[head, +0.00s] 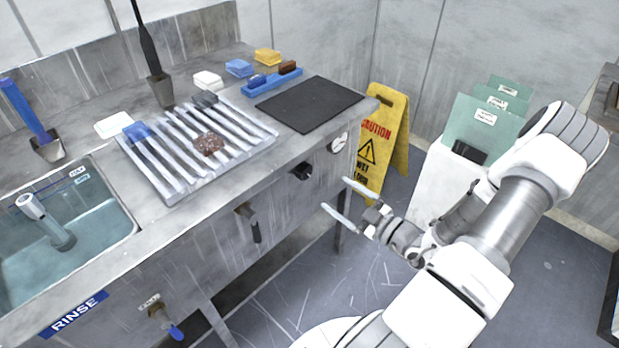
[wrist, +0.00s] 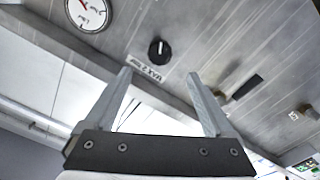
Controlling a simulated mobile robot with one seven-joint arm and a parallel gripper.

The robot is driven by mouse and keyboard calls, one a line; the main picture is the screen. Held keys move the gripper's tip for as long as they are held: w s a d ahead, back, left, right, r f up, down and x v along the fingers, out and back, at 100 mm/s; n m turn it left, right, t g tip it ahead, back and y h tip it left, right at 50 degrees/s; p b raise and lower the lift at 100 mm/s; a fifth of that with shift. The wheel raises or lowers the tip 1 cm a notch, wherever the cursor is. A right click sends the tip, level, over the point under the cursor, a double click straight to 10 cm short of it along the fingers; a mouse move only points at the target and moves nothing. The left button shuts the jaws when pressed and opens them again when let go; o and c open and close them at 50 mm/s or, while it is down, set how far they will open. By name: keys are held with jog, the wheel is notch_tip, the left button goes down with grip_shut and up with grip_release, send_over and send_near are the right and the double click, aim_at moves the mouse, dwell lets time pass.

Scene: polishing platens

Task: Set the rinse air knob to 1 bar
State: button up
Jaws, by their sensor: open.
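The black round knob (head: 301,171) sits on the front face of the steel bench; it also shows in the wrist view (wrist: 158,50) with a white pointer line. A label reading "MAX 2 bar" (wrist: 147,72) is beside it. A round white gauge (head: 338,142) is right of the knob in the head view and at the upper left in the wrist view (wrist: 88,12); its needle reading is too small to tell. My gripper (head: 334,193) is open and empty, its fingers pointing toward the panel, apart from the knob. In the wrist view the fingertips (wrist: 160,74) straddle the knob's line.
A dark lever handle (head: 253,223) and a blue-handled valve (head: 164,317) are further left on the panel. A rinse sink (head: 125,222), slatted rack (head: 160,180) and black mat (head: 310,104) are on top. A yellow caution sign (head: 398,130) stands right of the bench.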

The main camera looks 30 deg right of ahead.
aim_at(307, 174)
jog(key=b+x, duration=0.2)
jog(key=x, duration=0.8)
jog(key=shift+w+a, duration=0.15)
jog(key=shift+w, duration=0.25)
jog(key=c, duration=1.4)
